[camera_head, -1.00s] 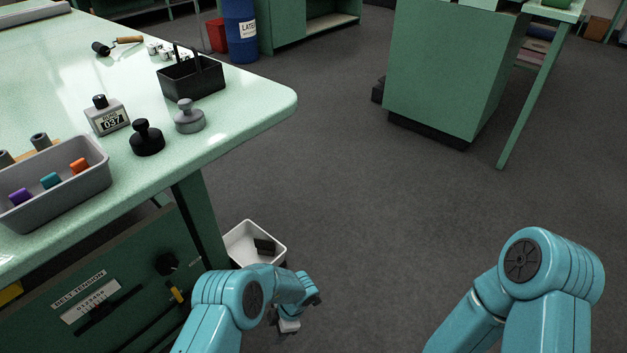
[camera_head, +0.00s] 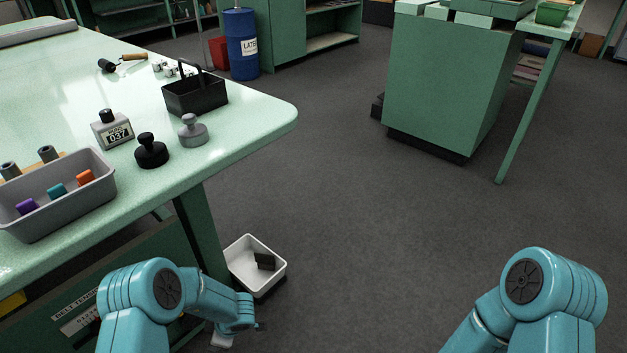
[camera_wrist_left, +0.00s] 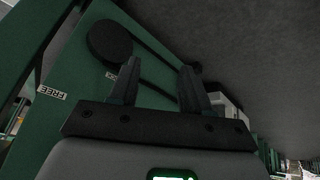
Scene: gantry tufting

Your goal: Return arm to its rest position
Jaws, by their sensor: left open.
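My left arm (camera_head: 165,290) is bent in the lower left of the head view, beside the green bench, with its wrist low near the bench leg. Only a pale bit of its hand shows at the bottom edge there. In the left wrist view my left gripper (camera_wrist_left: 159,78) is open, its two dark fingers apart with nothing between them.
A white bin (camera_head: 243,250) with a dark block stands on the floor near my left wrist. The bench (camera_head: 255,125) holds a grey tray (camera_head: 75,207), a black caddy (camera_head: 195,98) and knobbed weights. A green cabinet (camera_head: 445,85) stands at the back right. The floor between is clear.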

